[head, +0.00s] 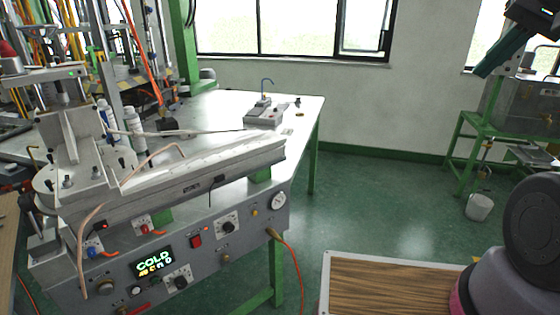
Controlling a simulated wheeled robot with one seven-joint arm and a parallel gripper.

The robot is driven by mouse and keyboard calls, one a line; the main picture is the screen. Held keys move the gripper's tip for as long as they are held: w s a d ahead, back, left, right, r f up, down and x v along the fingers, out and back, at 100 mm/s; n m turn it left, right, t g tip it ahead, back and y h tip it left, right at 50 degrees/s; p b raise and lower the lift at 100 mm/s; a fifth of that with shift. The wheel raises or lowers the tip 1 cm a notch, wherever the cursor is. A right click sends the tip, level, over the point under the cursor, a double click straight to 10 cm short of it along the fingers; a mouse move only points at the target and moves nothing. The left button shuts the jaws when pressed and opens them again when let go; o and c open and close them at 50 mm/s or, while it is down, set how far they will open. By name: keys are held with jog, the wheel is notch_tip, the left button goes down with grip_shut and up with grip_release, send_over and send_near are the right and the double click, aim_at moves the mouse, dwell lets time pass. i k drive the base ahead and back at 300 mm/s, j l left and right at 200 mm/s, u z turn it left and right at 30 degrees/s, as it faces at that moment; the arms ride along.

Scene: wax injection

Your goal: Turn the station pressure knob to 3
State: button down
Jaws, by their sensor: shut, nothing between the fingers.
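The grey station (210,240) stands at the left, its front panel facing me. A black knob on a white dial plate (227,226) sits at the middle right of the panel. A second black knob on a white dial plate (180,280) sits lower, right of the lit display (152,262) reading "COLD". Which of these is the pressure knob, and the number each points to, is too small to read. A round white gauge (278,201) is at the panel's right end. My gripper is not clearly visible in this view.
A red switch (195,241) sits between the knobs. A bent copper-coloured tube (82,250) hangs before the panel's left side. An orange hose (295,258) drops from its right end. A wood-topped surface (400,284) lies at lower right. Green floor (360,205) is clear between.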

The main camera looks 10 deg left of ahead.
aim_at(180, 282)
jog(key=u, duration=1.55)
